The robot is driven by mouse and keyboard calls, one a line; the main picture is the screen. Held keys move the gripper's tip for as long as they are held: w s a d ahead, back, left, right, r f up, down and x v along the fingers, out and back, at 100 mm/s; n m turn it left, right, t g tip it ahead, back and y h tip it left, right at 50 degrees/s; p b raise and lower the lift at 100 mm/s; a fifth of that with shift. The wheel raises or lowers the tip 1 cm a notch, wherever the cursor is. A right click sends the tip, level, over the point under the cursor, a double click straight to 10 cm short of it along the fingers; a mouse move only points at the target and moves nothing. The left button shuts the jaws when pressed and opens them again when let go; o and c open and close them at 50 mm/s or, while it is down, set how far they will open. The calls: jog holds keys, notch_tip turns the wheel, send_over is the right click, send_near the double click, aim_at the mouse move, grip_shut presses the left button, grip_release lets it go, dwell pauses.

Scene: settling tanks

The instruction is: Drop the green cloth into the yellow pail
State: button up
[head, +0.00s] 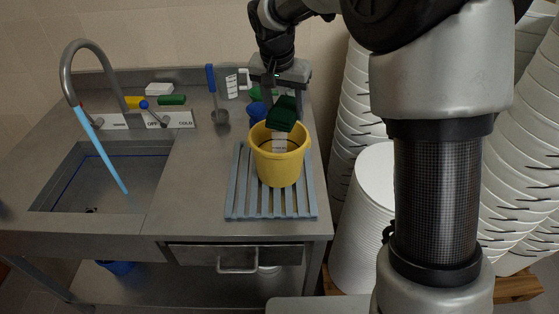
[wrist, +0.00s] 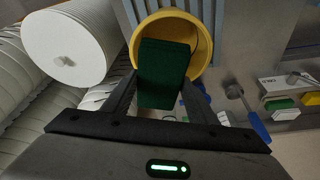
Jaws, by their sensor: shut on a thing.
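The dark green cloth (head: 283,115) is a folded block held above the yellow pail (head: 279,168). In the wrist view the cloth (wrist: 163,74) sits between the two fingers and covers part of the pail's opening. The pail (wrist: 201,40) stands upright on a slatted grey rack on the counter. My gripper (head: 281,103) is shut on the cloth, over the back part of the pail's mouth. Whether the cloth's lower end is below the rim I cannot tell.
The slatted rack (head: 233,198) lies right of the sink (head: 100,180). A blue-handled brush (head: 212,85), a blue item (head: 257,110) and a white mug (head: 244,78) are behind. Sponges (head: 172,100) lie near the tap. Stacked white buckets (head: 364,205) stand right of the counter.

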notch_tip(320, 180, down, 2)
jog(key=shift+b, duration=0.4)
jog(key=o, duration=1.1)
jog(key=shift+r, duration=0.15)
jog(key=v, duration=1.7)
jog(key=shift+r, duration=0.15)
jog(key=shift+s, duration=0.1)
